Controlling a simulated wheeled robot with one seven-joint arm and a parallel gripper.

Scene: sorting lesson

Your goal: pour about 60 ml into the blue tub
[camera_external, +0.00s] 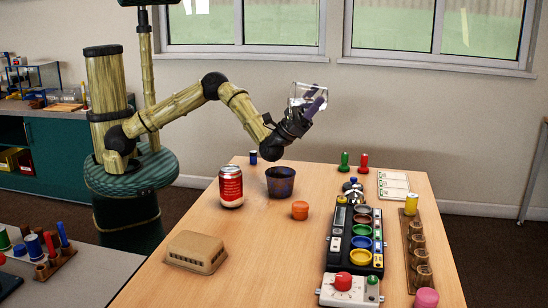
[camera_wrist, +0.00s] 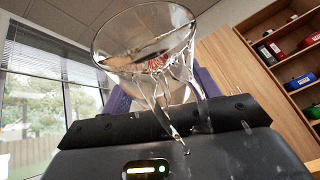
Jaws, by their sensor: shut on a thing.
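The blue tub (camera_external: 281,181), dark blue and mottled, stands upright on the table; its contents cannot be made out. My gripper (camera_external: 312,105) is raised well above the table, up and to the right of the tub in the external view. It is shut on a clear glass vessel (camera_external: 301,91). In the wrist view the glass (camera_wrist: 150,45) has a wide round rim and stands between my purple fingers (camera_wrist: 165,95). Something like a liquid surface shows inside it. Clear streaks run down below it; whether they are glass or liquid I cannot tell.
A tan slotted block (camera_external: 196,252) lies at front left. A tray of coloured dishes (camera_external: 356,240) and a wooden rack (camera_external: 417,255) fill the right side.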

